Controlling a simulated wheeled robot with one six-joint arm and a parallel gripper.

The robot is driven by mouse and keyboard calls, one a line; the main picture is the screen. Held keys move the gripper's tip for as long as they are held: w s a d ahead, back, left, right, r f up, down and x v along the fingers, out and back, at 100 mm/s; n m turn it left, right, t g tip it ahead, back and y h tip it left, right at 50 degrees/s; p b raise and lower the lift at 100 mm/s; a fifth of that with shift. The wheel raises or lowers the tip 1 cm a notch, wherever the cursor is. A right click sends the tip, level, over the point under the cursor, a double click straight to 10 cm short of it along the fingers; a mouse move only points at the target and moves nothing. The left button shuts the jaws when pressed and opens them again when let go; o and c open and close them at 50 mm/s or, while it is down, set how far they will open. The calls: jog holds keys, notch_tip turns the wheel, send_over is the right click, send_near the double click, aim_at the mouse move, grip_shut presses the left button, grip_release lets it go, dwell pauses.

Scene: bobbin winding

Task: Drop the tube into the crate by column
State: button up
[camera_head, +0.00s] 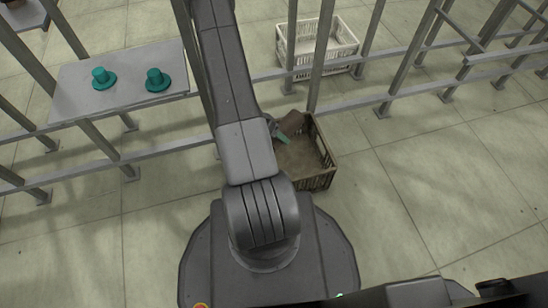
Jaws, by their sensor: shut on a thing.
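A brown crate (318,180) stands on the floor just right of my arm, beside the foot of a grey upright post. My gripper (276,128) is at the crate's left back edge, partly hidden behind my forearm. It is shut on the tube (290,123), a small dark, greenish piece that shows over the crate's left back part. The gripper's fingertips and the tube's full shape are too small and covered to make out. I cannot tell how far the tube is above the crate's floor.
A white crate (349,66) stands behind the grey rail frame (360,102). A grey shelf (125,95) at the left bears two teal flanged pieces (104,78). Posts and low rails cross the scene behind the brown crate. The floor at the right is clear.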

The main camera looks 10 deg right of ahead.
jog(key=shift+f, duration=2.8)
jog(key=o, duration=1.1)
jog(key=p+v, duration=0.2)
jog(key=v, duration=0.5)
jog(key=shift+a+r, duration=0.15)
jog(key=shift+r, duration=0.1)
